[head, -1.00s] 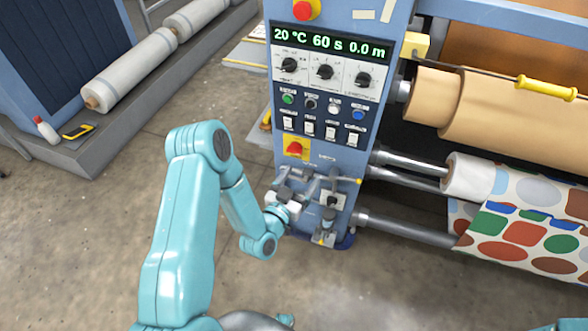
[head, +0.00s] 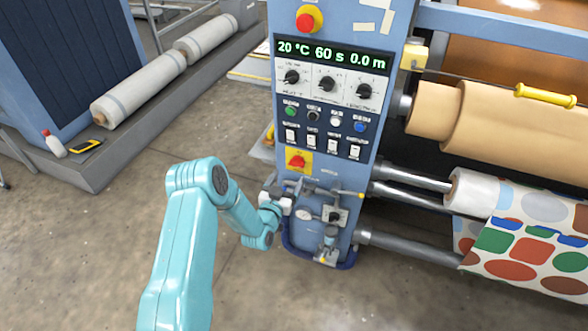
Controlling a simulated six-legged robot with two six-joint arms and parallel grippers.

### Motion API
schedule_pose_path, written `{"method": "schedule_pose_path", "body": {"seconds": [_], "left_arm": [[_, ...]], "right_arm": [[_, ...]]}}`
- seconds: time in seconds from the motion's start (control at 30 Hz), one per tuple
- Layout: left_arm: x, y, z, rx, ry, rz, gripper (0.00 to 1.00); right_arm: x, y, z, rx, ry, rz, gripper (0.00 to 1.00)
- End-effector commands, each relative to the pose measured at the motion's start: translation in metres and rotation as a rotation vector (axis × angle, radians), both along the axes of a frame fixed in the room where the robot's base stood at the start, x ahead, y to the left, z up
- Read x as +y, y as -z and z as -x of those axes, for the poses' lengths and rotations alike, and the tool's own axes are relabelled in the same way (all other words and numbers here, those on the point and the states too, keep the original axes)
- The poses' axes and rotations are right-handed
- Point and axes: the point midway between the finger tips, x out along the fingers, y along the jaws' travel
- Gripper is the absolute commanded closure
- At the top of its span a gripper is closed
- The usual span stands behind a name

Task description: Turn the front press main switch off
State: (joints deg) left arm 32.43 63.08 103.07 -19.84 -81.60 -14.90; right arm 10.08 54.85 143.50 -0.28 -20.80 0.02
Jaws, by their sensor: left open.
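The front press main switch (head: 297,160) is a red rotary handle on a yellow plate, low on the blue front panel of the press (head: 345,175). Its handle looks slanted, but it is too small to tell its exact setting. My left gripper (head: 298,190) is open, just below the switch, and apart from it. Its fingers are small and hard to make out against the grey fittings behind them. My right gripper is not in view.
Valves and a small gauge (head: 335,215) sit beside and below my left gripper. A red emergency button (head: 309,19) is at the panel top, with knobs, buttons and rocker switches below the display (head: 332,54). Rollers with patterned fabric (head: 530,240) lie right.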

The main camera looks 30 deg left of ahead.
Motion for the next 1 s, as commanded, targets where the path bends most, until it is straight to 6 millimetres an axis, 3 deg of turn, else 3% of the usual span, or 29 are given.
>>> {"method": "schedule_pose_path", "body": {"seconds": [0.1, 0.3, 0.7, 0.87, 0.9, 1.0], "left_arm": [[0.004, 0.0, -0.025, -0.003, 0.001, -0.001, 0.19], [0.009, 0.001, -0.051, -0.001, 0.002, 0.0, 0.19], [0.011, 0.0, -0.057, 0.001, 0.001, 0.001, 0.19], [0.011, 0.0, -0.057, 0.001, 0.001, 0.001, 0.71], [0.011, 0.0, -0.057, 0.001, 0.001, 0.001, 0.75], [0.011, 0.0, -0.057, 0.001, 0.001, 0.002, 0.75]], "right_arm": [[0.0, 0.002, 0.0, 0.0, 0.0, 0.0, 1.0], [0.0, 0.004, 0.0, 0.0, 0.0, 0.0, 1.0], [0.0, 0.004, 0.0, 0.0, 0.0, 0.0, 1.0], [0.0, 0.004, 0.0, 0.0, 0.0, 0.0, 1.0], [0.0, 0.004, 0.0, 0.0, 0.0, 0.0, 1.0], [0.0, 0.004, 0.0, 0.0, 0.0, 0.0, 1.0]]}}
